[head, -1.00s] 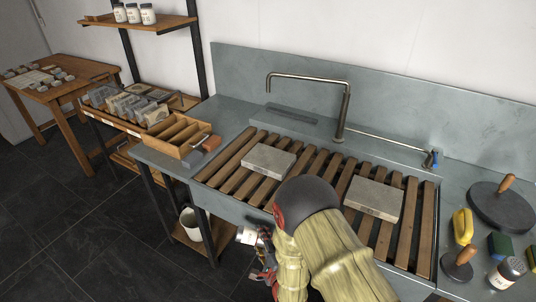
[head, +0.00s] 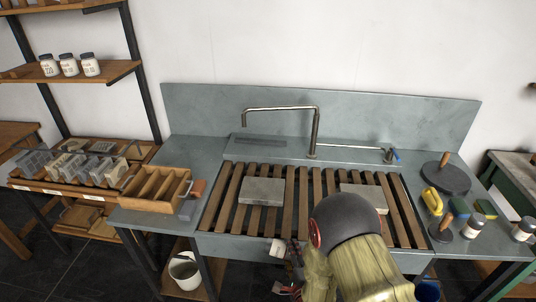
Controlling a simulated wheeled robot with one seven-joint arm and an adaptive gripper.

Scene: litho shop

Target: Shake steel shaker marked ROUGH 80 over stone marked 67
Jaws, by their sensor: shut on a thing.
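My gripper (head: 288,252) is in front of the sink's near edge, low beside my arm. It is shut on a small pale-labelled shaker (head: 277,247), partly hidden by the fingers; its marking is too small to read. One grey stone slab (head: 262,191) lies flat on the left part of the slatted rack. A second stone slab (head: 366,192) lies on the right part, its near side covered by my arm. I cannot read the marks on either stone. The gripper and shaker are nearer to me than both stones, and not over either.
The wooden rack (head: 230,205) spans the sink, under a tap (head: 315,135). Right of it stand a dark disc with a handle (head: 450,181), a yellow thing (head: 432,201) and two shakers (head: 474,226) (head: 522,229). A wooden divided box (head: 157,190) stands left.

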